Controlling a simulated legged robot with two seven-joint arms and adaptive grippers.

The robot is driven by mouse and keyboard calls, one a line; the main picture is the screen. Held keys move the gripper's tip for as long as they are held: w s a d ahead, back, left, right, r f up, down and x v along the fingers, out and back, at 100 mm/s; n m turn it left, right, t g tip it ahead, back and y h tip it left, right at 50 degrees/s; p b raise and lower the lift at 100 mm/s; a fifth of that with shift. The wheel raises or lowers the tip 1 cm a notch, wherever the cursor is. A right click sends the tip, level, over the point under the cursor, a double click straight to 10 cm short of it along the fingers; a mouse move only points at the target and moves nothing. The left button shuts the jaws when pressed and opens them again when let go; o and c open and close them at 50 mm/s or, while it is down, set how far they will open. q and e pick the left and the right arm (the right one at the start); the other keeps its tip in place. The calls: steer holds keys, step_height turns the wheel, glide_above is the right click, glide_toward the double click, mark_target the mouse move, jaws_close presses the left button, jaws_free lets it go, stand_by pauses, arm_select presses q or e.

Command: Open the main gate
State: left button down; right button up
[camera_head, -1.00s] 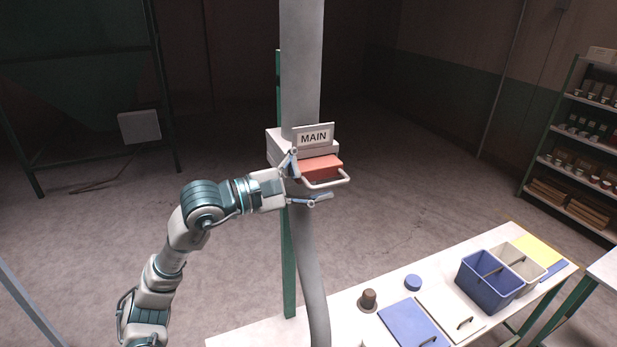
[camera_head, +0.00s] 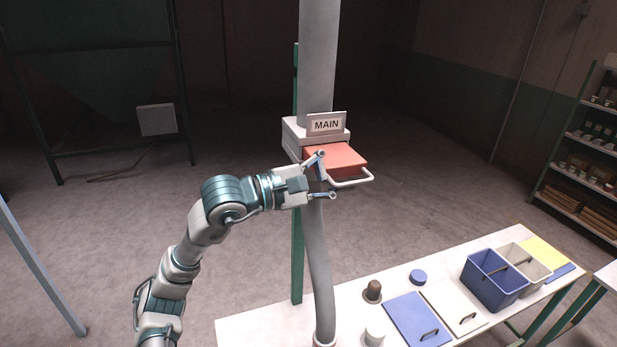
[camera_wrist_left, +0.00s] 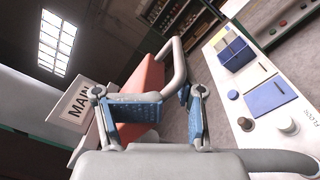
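The main gate is an orange-red slide plate (camera_head: 338,157) with a pale bar handle (camera_head: 352,182), under a "MAIN" sign (camera_head: 326,124) on a grey pipe. The plate sticks out of its light housing (camera_head: 292,138). My left gripper (camera_head: 327,176) is at the plate's near side, left of the handle's outer end. Its fingers are apart, with nothing seen clamped between them. In the left wrist view the plate (camera_wrist_left: 143,80) lies behind one finger of my left gripper (camera_wrist_left: 160,103), and the handle (camera_wrist_left: 178,65) rises beyond the fingertips. Contact is unclear. My right gripper is not seen.
A white table (camera_head: 255,331) below holds a blue bin (camera_head: 490,285), a grey bin, coloured lids and small round pieces. A green post (camera_head: 297,240) stands beside the pipe. Shelves (camera_head: 590,180) are at the far right.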

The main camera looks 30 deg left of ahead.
arm_select(q)
steer(key=shift+s+d+f+g+h, duration=0.15)
steer(key=shift+s+d+f+h, duration=0.05)
steer(key=shift+d, duration=0.4)
steer(key=shift+s+d+f+g+h, duration=0.15)
steer(key=shift+d+h, duration=0.05)
steer(key=shift+d, duration=0.35)
steer(key=shift+w+a+f, duration=0.1)
steer(key=shift+w+a, duration=0.1)
steer(key=shift+a, duration=0.15)
steer(key=c, duration=1.2)
jaws_free()
steer(key=shift+s, duration=0.15)
steer(key=shift+c, duration=0.2)
steer(key=shift+d+m, duration=0.25)
steer(key=shift+m, duration=0.05)
steer(key=shift+d+r, duration=0.2)
steer(key=shift+r, duration=0.1)
steer(key=shift+a, duration=0.1)
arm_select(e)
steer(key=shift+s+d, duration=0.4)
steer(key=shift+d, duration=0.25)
